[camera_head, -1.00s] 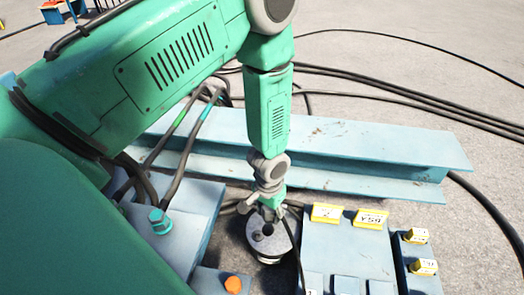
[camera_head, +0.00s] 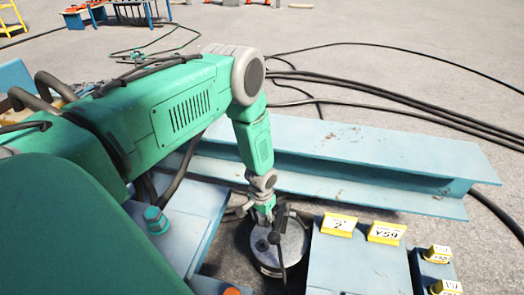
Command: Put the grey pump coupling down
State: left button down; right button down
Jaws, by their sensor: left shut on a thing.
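The grey pump coupling (camera_head: 294,247) is a round grey metal piece with a dark lever-like part across its top. It is in the lower middle of the head view, between the blue beam and a light blue box. My right gripper is not in view.
A long blue steel beam (camera_head: 360,148) lies behind the coupling. A light blue box (camera_head: 345,265) with yellow tags (camera_head: 386,233) stands close on its right. Black cables (camera_head: 400,105) run across the grey floor at the back right. Open floor lies farther back.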

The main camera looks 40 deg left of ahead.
pick_arm(q)
jog(key=b, duration=0.5)
send_near(262, 243)
notch_tip(262, 243, down, 5)
jog(key=shift+f, duration=0.25)
notch_tip(262, 243, down, 4)
jog(key=shift+f+b, duration=0.1)
jog(key=shift+b, duration=0.75)
jog(key=c, duration=1)
grip_release()
